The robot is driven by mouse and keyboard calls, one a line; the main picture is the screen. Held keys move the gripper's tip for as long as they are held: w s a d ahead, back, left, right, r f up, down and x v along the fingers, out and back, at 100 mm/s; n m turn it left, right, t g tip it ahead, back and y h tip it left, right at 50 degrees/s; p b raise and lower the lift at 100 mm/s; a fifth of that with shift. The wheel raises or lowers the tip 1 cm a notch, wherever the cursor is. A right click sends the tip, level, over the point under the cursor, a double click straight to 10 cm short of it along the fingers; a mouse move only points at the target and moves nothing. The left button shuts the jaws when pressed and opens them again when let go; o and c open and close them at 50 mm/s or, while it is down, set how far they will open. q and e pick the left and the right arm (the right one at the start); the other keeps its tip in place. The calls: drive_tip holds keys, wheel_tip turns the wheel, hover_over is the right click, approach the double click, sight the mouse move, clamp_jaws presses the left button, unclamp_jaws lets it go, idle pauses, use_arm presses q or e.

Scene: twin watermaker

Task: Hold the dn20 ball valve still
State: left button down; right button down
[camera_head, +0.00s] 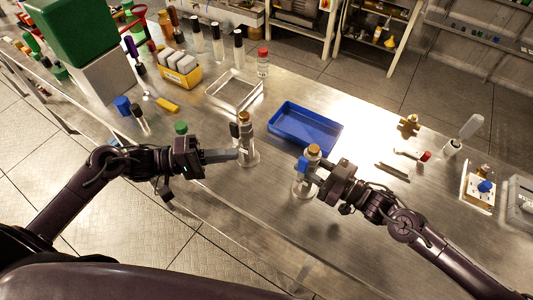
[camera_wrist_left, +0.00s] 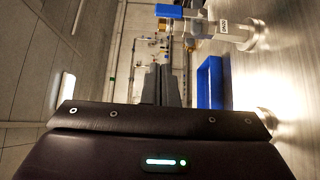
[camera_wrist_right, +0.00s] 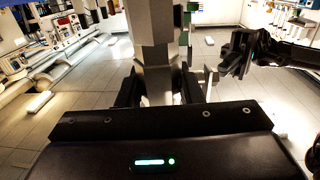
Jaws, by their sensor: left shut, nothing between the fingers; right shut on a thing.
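The valve with the blue handle (camera_head: 302,164) stands upright on a round base on the bench, with a brass top. In the left wrist view the same valve (camera_wrist_left: 222,27) lies sideways in the picture and carries a small white tag that seems to read DN20. My right gripper (camera_head: 317,176) is shut on its body from the right; in the right wrist view the grey metal body (camera_wrist_right: 155,45) stands between the fingers. My left gripper (camera_head: 236,155) is shut and empty, its tips beside a second, black-handled fitting (camera_head: 246,145); I cannot tell if they touch.
A blue tray (camera_head: 283,136) lies just behind the two fittings. A clear tray (camera_head: 232,98) and a yellow rack (camera_head: 180,83) stand behind left. A brass fitting (camera_head: 408,123) and small parts lie at right. The bench's near edge is close to both arms.

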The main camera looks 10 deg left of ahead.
sight(301, 171)
use_arm(q)
drive_tip(key=s+d+x, duration=0.1)
drive_tip(key=s+x, duration=0.1)
drive_tip(key=x, duration=1)
drive_tip(key=shift+s+d, duration=0.2)
drive_tip(key=shift+d, duration=0.1)
drive_tip(key=shift+d+r, duration=0.1)
drive_tip(key=shift+r, duration=0.05)
